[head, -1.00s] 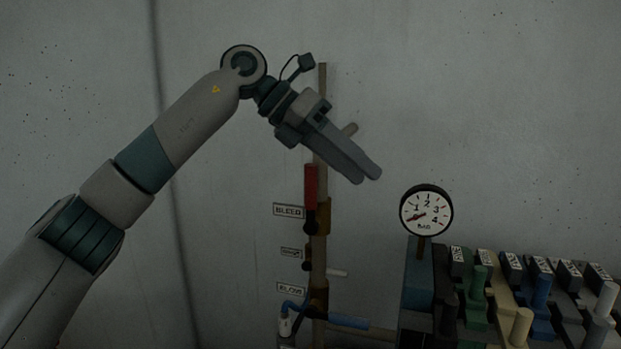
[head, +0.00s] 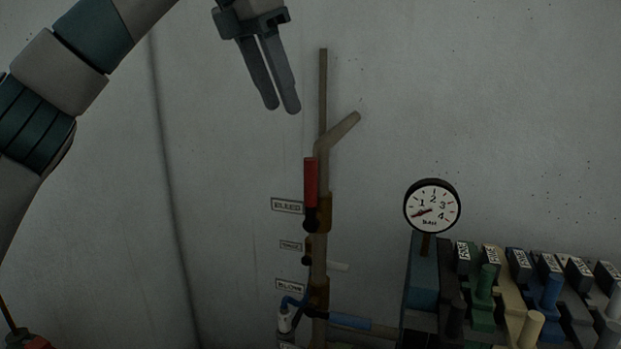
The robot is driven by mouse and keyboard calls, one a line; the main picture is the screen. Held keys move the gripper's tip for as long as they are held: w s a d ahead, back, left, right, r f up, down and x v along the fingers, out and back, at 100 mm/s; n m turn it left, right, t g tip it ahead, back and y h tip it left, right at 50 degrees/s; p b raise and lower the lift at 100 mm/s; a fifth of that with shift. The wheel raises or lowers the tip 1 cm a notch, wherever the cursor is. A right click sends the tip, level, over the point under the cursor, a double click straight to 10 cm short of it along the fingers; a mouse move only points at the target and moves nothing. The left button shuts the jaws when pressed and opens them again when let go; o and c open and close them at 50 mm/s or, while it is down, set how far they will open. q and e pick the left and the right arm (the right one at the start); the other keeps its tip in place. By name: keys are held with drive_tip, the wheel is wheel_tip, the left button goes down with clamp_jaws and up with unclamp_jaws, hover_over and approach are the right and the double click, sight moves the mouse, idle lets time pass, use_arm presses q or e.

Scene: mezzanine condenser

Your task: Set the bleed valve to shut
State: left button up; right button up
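The bleed valve's red lever (head: 311,182) stands upright, in line with the vertical pipe (head: 323,95), above its dark pivot (head: 311,222). The BLEED label (head: 287,206) is on the wall to its left. My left gripper (head: 281,110) hangs above and to the left of the lever, fingers pointing down. A narrow gap shows between the fingers and nothing is between them. It is apart from the lever and the pipe. My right gripper is not in view.
An angled pipe branch (head: 344,128) sticks out to the upper right, just above the lever. A gauge (head: 432,206) and several coloured levers stand right.

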sight(311, 202)
use_arm(q)
drive_tip(key=p+x, duration=0.4)
drive_tip(key=x, duration=1.3)
drive_tip(key=shift+d+f+p, duration=0.1)
drive_tip(key=shift+d+p, duration=0.05)
drive_tip(key=shift+p, duration=0.15)
clamp_jaws()
